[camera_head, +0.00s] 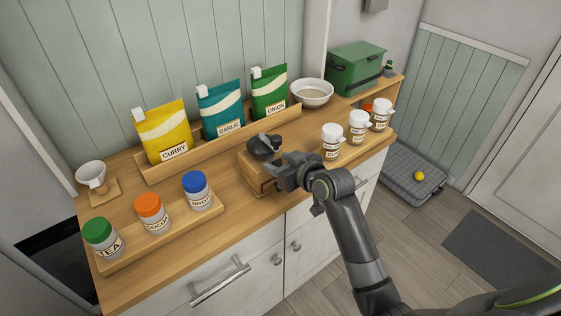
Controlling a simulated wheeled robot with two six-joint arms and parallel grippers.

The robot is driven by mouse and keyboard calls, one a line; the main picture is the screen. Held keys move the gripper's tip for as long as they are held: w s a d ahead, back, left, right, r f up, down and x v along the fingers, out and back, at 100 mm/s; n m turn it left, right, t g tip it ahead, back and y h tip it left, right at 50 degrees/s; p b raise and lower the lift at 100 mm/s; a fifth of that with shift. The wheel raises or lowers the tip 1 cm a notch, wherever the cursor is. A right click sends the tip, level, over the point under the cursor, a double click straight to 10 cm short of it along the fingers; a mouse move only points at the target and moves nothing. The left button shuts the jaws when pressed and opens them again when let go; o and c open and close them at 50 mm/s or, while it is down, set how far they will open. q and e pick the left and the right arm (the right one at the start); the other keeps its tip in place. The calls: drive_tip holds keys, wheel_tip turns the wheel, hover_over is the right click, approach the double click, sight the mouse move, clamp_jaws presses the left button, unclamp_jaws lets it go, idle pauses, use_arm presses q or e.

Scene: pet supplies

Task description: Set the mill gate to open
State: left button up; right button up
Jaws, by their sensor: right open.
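The mill stands near the middle of the counter's front, a wooden box (254,173) with a dark top part (262,145). My right gripper (279,171) is at the right side of the mill, close to it and partly covering it. It is open, and I see nothing held in it. I cannot tell whether it touches the mill. The mill's gate is not clearly visible, so its setting cannot be told. My left gripper is not in view.
Curry, garlic and onion bags (221,110) stand in a wooden holder behind. Lidded jars (152,213) stand on a tray at the left front. White canisters (357,127) are right of my gripper. A white bowl (312,93) and green box (355,70) stand behind.

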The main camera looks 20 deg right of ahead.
sight(278, 165)
drive_tip(key=shift+c, duration=0.2)
clamp_jaws()
drive_tip(key=shift+s, duration=0.1)
drive_tip(key=shift+s+d+p, duration=0.25)
drive_tip(key=shift+s+p, duration=0.15)
drive_tip(key=shift+s, duration=0.25)
drive_tip(key=shift+s+d+p, duration=0.25)
drive_tip(key=shift+s+p, duration=0.1)
drive_tip(key=shift+s, duration=0.25)
drive_tip(key=shift+f, duration=0.1)
drive_tip(key=shift+o, duration=0.2)
unclamp_jaws()
drive_tip(key=shift+s, duration=0.1)
